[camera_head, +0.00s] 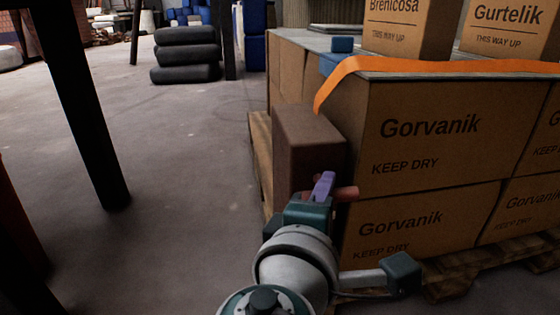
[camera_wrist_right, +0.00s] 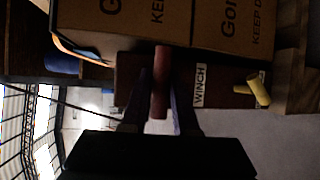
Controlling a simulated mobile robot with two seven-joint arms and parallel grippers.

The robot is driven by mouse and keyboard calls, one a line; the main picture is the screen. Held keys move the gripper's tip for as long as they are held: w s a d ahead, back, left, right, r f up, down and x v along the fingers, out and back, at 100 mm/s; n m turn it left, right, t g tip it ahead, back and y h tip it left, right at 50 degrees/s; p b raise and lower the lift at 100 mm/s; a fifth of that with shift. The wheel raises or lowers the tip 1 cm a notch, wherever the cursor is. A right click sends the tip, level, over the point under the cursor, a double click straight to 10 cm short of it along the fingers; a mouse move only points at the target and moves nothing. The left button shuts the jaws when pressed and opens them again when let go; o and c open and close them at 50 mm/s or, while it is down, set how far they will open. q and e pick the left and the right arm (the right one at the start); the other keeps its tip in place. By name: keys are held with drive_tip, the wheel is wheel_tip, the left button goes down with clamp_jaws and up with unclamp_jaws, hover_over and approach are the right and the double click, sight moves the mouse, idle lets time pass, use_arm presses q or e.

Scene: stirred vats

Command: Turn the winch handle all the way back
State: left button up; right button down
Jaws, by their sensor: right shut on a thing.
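The winch is a brown box (camera_head: 310,145) at the left side of the carton stack in the head view. In the right wrist view its body (camera_wrist_right: 228,78) carries a white WINCH label (camera_wrist_right: 199,86). A red bar-shaped handle (camera_wrist_right: 160,85) stands out from it between my purple fingers; its end (camera_head: 347,193) also shows in the head view. My right gripper (camera_head: 324,187) is shut on this red handle, low in front of the brown box. A yellow handle (camera_wrist_right: 258,90) sits farther right in the wrist view. My left gripper is not in view.
Gorvanik cartons (camera_head: 430,130) stand on a wooden pallet (camera_head: 455,278) close right of my arm, with an orange strap (camera_head: 420,65) over them. Dark posts (camera_head: 85,110) stand at left. The floor between is clear.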

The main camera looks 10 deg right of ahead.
idle(0.5)
drive_tip(key=c, duration=0.7)
unclamp_jaws()
drive_tip(key=shift+s+a+r, duration=0.15)
drive_tip(key=shift+s, duration=0.1)
drive_tip(key=p+v, duration=0.4)
drive_tip(key=v, duration=0.5)
drive_tip(key=shift+s+a, duration=0.1)
drive_tip(key=shift+s, duration=0.05)
